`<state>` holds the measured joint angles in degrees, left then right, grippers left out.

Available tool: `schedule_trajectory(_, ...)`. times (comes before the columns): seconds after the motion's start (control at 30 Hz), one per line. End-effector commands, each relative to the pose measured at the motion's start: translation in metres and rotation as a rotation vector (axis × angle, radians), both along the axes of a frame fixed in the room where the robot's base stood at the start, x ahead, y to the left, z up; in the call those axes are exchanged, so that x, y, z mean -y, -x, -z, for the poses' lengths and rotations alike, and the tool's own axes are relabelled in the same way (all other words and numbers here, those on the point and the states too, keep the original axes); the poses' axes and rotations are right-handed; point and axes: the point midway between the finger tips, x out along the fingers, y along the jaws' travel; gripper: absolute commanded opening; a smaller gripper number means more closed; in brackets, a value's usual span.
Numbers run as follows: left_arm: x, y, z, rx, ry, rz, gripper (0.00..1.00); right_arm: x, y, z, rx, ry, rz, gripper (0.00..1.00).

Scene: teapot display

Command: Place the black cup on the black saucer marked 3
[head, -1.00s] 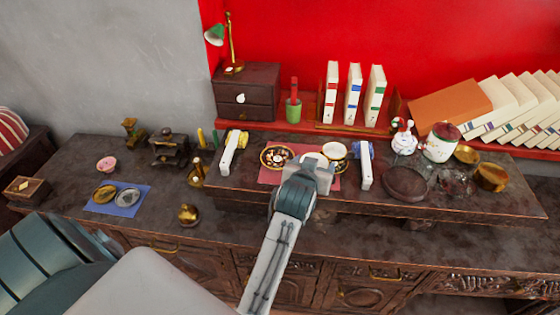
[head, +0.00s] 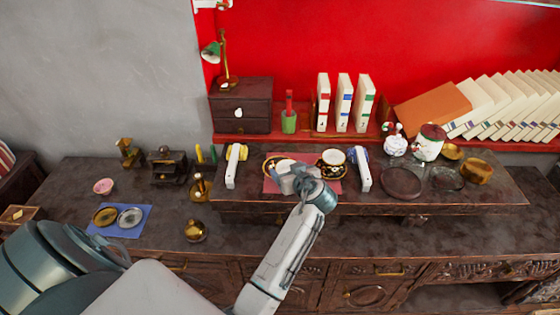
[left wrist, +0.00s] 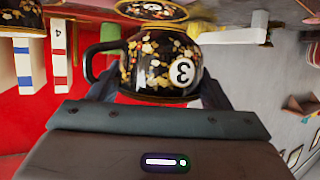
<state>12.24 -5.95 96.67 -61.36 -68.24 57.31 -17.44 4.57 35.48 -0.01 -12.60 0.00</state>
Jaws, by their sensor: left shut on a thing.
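The black cup (left wrist: 150,68), with gold flowers and a white disc marked 3, is held between the fingers of my left gripper (head: 291,172). In the head view the gripper hides it. A black saucer with a gold rim (head: 269,164) lies on the red mat, partly covered by the gripper. A saucer (left wrist: 150,10) shows beyond the cup's base in the upside-down left wrist view, apart from it as far as I can tell; its number is not readable. My right gripper is out of view.
Another black cup (head: 333,157) stands on its own saucer (head: 332,175) close to the right of my gripper. White upright objects (head: 233,166) and (head: 363,172) flank the red mat (head: 272,186). A dark round dish (head: 402,184) lies farther right.

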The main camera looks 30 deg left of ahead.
Motion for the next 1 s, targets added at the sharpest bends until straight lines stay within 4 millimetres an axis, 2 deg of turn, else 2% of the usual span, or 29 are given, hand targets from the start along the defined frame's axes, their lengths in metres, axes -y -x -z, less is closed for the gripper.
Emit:
schedule_trajectory(0.03,-0.012,-0.01,0.001,0.001,-0.006,-0.001,0.47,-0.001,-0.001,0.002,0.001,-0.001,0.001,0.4)
schedule_trajectory(0.2,-0.046,-0.041,0.005,0.001,-0.006,-0.001,0.47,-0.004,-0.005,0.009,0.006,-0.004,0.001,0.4)
schedule_trajectory(0.4,-0.073,-0.067,0.01,0.001,-0.002,0.0,0.47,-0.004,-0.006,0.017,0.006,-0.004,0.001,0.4)
schedule_trajectory(0.57,-0.079,-0.073,0.012,0.0,0.001,0.001,0.47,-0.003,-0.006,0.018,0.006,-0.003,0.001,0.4)
schedule_trajectory(0.83,-0.079,-0.073,0.046,-0.001,0.002,0.002,0.47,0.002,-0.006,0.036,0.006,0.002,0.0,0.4)
schedule_trajectory(1.0,-0.079,-0.073,0.045,0.0,0.001,0.002,0.47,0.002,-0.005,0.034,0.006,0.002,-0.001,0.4)
